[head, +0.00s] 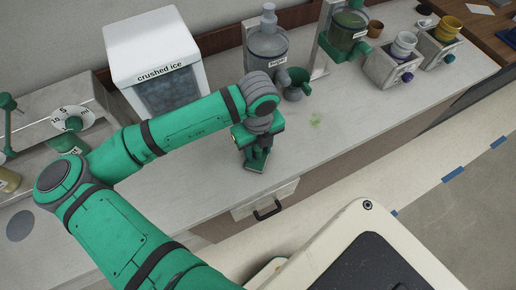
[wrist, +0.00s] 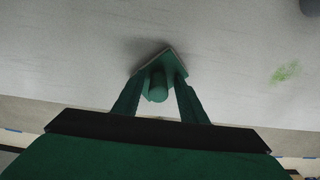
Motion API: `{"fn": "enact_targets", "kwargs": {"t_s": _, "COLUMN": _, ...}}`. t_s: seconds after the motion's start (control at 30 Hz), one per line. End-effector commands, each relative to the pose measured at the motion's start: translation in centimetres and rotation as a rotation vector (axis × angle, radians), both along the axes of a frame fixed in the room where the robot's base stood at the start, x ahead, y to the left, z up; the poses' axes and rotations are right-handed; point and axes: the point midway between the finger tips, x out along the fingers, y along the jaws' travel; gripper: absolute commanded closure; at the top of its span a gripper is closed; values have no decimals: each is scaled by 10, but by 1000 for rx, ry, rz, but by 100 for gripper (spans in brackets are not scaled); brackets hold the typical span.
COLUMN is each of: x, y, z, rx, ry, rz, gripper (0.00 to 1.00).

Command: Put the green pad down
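The green pad (head: 257,160) is a small flat plate with a round green knob, at the front part of the counter (head: 330,150). In the wrist view the pad (wrist: 175,64) lies turned at an angle, with its knob between the two fingers of my gripper (wrist: 160,78). My gripper (head: 254,146) points down right over the pad. I cannot see clearly whether the fingers press on the knob or stand just clear of it. A dark shadow hugs the pad, so it is on or very close to the counter top.
A green smudge (head: 315,120) marks the counter to the right. Cups in grey boxes (head: 395,68) stand further right. A drawer handle (head: 268,210) is below the front edge.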

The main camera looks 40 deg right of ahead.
Motion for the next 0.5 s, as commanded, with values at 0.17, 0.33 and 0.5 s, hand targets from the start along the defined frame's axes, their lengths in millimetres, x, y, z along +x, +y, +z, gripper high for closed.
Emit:
{"fn": "enact_targets", "kwargs": {"t_s": 0.17, "x": 0, "y": 0, "z": 2, "rx": 1, "ry": -1, "rz": 0, "gripper": 61}}
{"fn": "enact_targets", "kwargs": {"t_s": 0.33, "x": 1, "y": 0, "z": 20, "rx": -1, "ry": -2, "rz": 0, "gripper": 61}}
{"fn": "enact_targets", "kwargs": {"t_s": 0.5, "x": 1, "y": 0, "z": 54, "rx": -1, "ry": -4, "rz": 0, "gripper": 61}}
